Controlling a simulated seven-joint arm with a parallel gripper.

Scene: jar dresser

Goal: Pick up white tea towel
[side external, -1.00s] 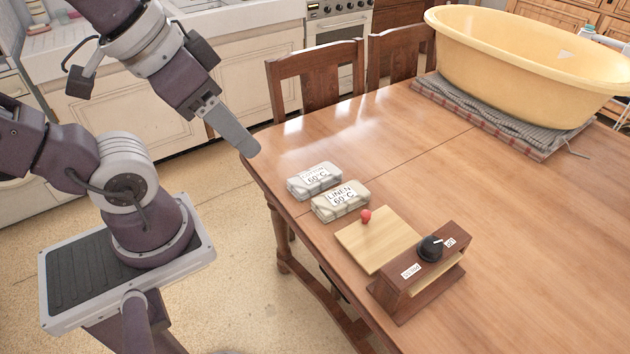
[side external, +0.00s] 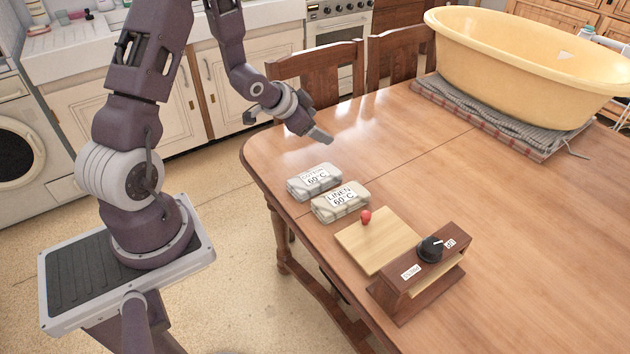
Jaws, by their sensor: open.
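Two folded cloth bundles lie side by side near the table's left edge. The farther, whitish bundle (side external: 300,187) has a label that seems to read "COTTON 60°C". The nearer, cream-white bundle (side external: 325,212) has a label reading "LINEN 60°C". I cannot tell for sure which is the white tea towel. My gripper (side external: 321,137) is open and holds nothing visible. It appears above the table, beyond the farther bundle in the picture, and is apart from both. Its fingers are seen side-on, so the gap between them is hidden.
A light wooden board (side external: 372,240) with a red knob (side external: 366,216) lies just nearer than the bundles. Beside it stands a brown wooden box (side external: 415,284) with a black dial (side external: 430,248). A yellow tub (side external: 520,60) rests on folded cloths (side external: 490,120) at the back. The table's middle is clear.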

